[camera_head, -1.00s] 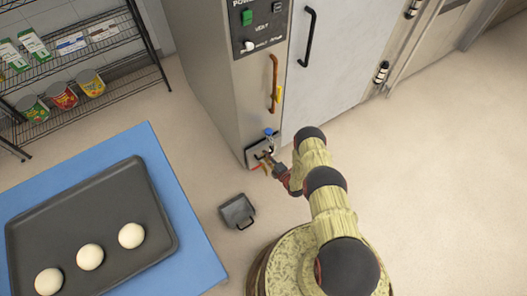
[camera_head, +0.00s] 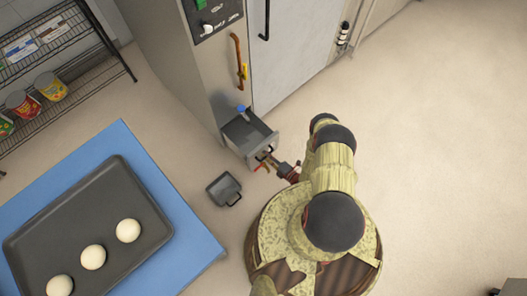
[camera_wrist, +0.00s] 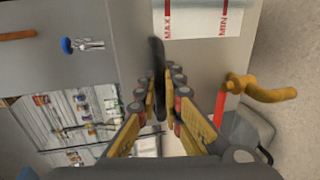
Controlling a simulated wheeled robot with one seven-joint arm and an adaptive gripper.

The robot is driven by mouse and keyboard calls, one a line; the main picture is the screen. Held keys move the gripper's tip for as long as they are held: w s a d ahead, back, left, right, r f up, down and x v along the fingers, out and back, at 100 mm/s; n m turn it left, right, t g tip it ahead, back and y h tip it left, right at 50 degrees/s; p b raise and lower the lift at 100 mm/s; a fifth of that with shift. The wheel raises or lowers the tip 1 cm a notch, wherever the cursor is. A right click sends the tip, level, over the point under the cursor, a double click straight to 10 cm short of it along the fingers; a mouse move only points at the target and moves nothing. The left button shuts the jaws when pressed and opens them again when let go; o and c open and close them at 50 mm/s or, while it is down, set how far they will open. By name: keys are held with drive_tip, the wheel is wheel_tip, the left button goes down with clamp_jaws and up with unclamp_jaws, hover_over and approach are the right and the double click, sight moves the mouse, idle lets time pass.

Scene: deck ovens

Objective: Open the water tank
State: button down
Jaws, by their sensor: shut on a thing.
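The water tank (camera_head: 238,130) is a grey drawer low in the oven's front. It stands pulled out, and its open top shows. Its front with a white MAX/MIN label (camera_wrist: 203,22) is close in the wrist view. My gripper (camera_head: 271,160) is at the tank's front. In the wrist view my gripper (camera_wrist: 160,95) is shut on the dark tank handle (camera_wrist: 158,62), with a finger on each side of it. How far the drawer still reaches into the oven is hard to tell.
A blue-knobbed tap (camera_head: 240,108) sits above the tank. An orange drain tap (camera_wrist: 258,90) juts from its front. A small grey pan (camera_head: 224,189) lies on the floor. A blue table (camera_head: 190,235) bears a tray (camera_head: 60,215) with dough balls.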

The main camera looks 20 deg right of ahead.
idle(0.3)
drive_tip(key=c, duration=2.2)
unclamp_jaws()
drive_tip(key=shift+s, duration=0.1)
drive_tip(key=v, duration=0.7)
drive_tip(key=shift+s, duration=0.2)
drive_tip(key=shift+d, duration=0.15)
